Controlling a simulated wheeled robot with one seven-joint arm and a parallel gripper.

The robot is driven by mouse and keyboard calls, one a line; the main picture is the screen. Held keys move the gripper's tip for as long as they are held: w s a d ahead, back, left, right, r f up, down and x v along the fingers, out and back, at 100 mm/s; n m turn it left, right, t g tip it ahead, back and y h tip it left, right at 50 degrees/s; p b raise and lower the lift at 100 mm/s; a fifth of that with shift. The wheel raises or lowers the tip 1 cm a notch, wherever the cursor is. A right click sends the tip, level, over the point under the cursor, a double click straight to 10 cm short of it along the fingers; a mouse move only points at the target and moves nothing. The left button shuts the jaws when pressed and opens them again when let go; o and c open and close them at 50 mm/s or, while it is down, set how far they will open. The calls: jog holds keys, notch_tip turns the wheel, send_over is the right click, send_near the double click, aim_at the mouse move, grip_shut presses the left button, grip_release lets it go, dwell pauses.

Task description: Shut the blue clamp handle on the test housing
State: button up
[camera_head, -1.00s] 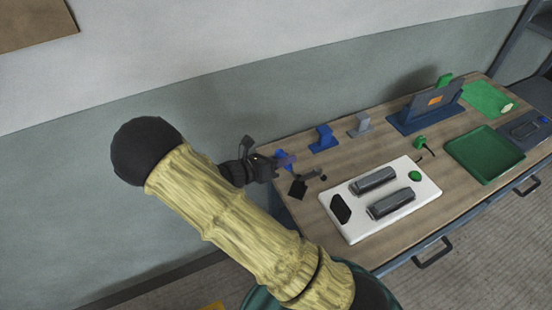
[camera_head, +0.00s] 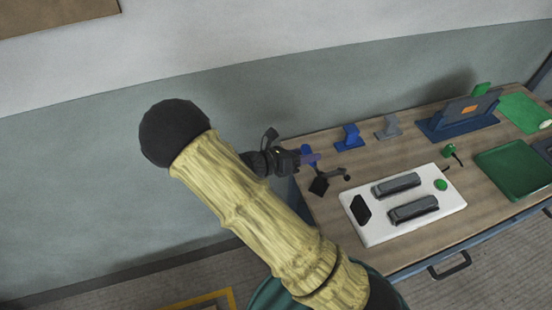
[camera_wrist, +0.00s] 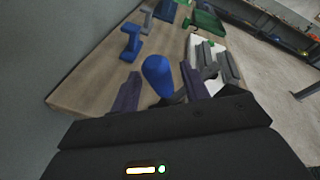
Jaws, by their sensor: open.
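The blue clamp handle (camera_wrist: 157,75) stands up with a rounded top between my two fingers in the wrist view. My gripper (camera_wrist: 158,92) is open around it, with a visible gap on the left; contact on the right cannot be told. In the head view the blue handle (camera_head: 306,149) is mostly hidden behind my gripper (camera_head: 313,159) at the table's left end. The clamp's lower part and the housing under it are hidden by my gripper.
A white board (camera_head: 440,219) with two grey bars and a green knob lies to the right on the wooden table (camera_head: 413,150). A blue stand (camera_head: 349,138) and a grey stand (camera_head: 388,127) are behind. A small black piece (camera_head: 319,186) is close to my gripper.

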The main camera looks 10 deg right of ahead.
jog(key=b+v, duration=0.2)
jog(key=v, duration=1.4)
jog(key=shift+a, duration=0.2)
jog(key=shift+s+d+f, duration=0.1)
jog(key=shift+f, duration=0.2)
jog(key=c, duration=0.9)
jog(key=shift+f+m+h+b, duration=0.3)
jog(key=shift+m, duration=0.3)
grip_shut()
notch_tip(320, 180, down, 9)
jog(key=m+t+h+b, duration=0.2)
jog(key=m+t, duration=0.4)
jog(key=m, duration=0.8)
jog(key=shift+r, duration=0.1)
